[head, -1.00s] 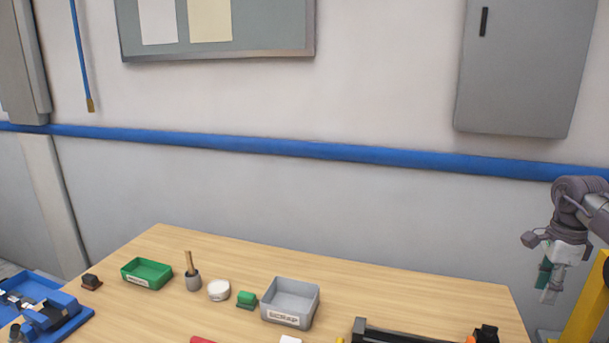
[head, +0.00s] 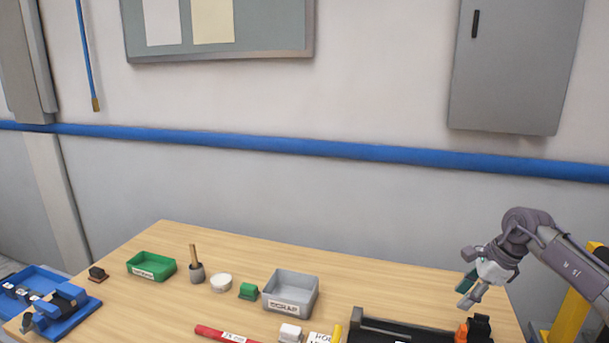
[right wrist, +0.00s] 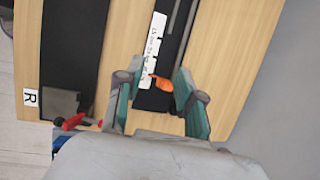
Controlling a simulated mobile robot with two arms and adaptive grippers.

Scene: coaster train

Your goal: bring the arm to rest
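My right gripper (head: 469,297) hangs at the right side of the wooden table (head: 240,254), above the black tray's right end in the head view. In the right wrist view its two green-padded fingers (right wrist: 155,108) are spread apart with nothing between them in grip. Below them lie a black strip-like part with a white label (right wrist: 155,45) and an orange piece (right wrist: 162,83). My left gripper is not seen in either view.
On the table stand a green bin (head: 152,266), a grey scrap bin (head: 291,292), a brush pot (head: 196,272), a white round item (head: 221,282), a green block (head: 248,290) and a red bar (head: 222,334). A blue fixture (head: 66,306) is at left. A black tray (head: 400,331) lies at front right.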

